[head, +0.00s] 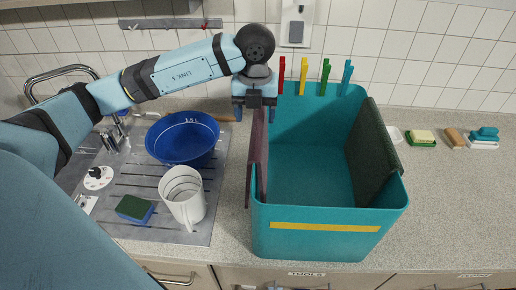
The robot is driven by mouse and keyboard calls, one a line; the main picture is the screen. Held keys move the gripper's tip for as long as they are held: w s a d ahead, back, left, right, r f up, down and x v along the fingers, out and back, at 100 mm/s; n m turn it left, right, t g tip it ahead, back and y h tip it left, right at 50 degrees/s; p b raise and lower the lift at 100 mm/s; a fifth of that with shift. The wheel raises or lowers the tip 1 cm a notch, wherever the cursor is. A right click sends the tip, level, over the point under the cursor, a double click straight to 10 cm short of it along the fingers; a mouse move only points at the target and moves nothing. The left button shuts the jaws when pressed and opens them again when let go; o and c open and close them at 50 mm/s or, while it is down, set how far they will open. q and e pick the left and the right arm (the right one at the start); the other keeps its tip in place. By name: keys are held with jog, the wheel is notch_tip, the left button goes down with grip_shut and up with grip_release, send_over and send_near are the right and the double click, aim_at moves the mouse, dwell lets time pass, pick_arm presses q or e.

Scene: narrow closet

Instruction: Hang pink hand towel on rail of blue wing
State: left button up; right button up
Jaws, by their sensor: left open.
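A dull pink cloth (257,160), apparently the hand towel, hangs over the left wall of a large teal bin (330,245). My left gripper (254,117) is open, pointing down at the far upper end of this cloth. Its two fingers are apart, one on each side of the cloth's far end; I cannot tell whether they touch it. A narrow upright blue piece (347,77) stands at the back right of the bin and may be the blue wing; its rail cannot be made out. My right gripper is out of view.
Similar red (281,75), yellow (304,76) and green (325,76) pieces stand beside the blue one. A dark green cloth (372,150) hangs over the bin's right wall. A blue bowl (183,140), white jug (184,196) and sponge (134,209) stand left. Soap and brushes lie right.

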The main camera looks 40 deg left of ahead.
pick_arm(q)
jog(key=f+p, duration=0.1)
jog(key=f, duration=0.3)
jog(key=shift+w+d+f+p, duration=0.2)
jog(key=shift+f+p, duration=0.2)
jog(key=shift+f, duration=0.3)
jog(key=shift+r, duration=0.1)
grip_shut()
